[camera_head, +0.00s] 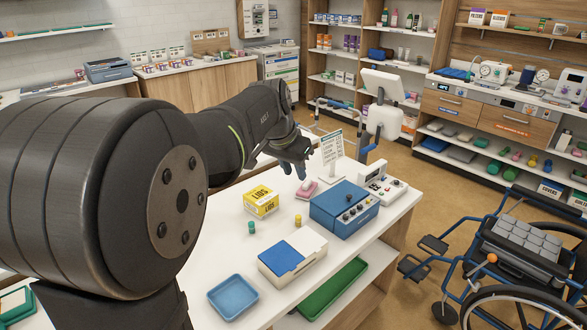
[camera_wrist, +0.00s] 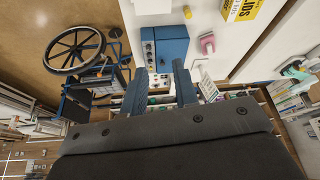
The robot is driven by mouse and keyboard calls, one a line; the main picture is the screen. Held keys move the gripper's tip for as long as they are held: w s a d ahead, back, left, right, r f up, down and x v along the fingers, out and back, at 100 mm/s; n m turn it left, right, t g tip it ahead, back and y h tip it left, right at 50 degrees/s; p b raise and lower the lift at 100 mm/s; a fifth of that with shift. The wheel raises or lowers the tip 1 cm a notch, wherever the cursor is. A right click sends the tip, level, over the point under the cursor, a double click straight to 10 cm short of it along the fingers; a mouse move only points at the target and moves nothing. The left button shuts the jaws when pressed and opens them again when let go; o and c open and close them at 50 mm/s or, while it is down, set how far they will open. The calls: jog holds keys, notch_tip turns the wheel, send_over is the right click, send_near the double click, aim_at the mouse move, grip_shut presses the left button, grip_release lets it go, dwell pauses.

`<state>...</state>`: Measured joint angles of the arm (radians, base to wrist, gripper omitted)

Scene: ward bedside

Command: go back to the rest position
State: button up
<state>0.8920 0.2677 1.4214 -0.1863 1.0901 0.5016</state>
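My gripper (camera_head: 301,172) is at the end of my dark arm, above the far part of the white bedside table (camera_head: 235,285). In the wrist view its two blue-grey fingers (camera_wrist: 160,88) stand apart with nothing between them. A small pink pad or dish (camera_head: 306,191) with a pale object on it shows just below the fingertips in the head view. In the wrist view the pink item (camera_wrist: 207,44) lies beyond the fingers, apart from them. How high the gripper is above the table is hard to tell.
The table holds a blue box with knobs (camera_head: 344,209), a yellow box (camera_head: 261,202), a white device (camera_head: 382,187), a sign stand (camera_head: 332,148), green and yellow bottles, a blue-and-white case (camera_head: 292,256) and a blue tray (camera_head: 233,296). A wheelchair (camera_head: 515,260) stands right.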

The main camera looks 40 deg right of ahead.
jog(key=shift+d, duration=0.15)
jog(key=s+d+f+m+g, duration=0.1)
jog(key=d+f+m, duration=0.2)
jog(key=d, duration=0.8)
jog(key=x, duration=0.8)
jog(key=shift+s+d+f, duration=0.2)
jog(key=shift+d, duration=0.3)
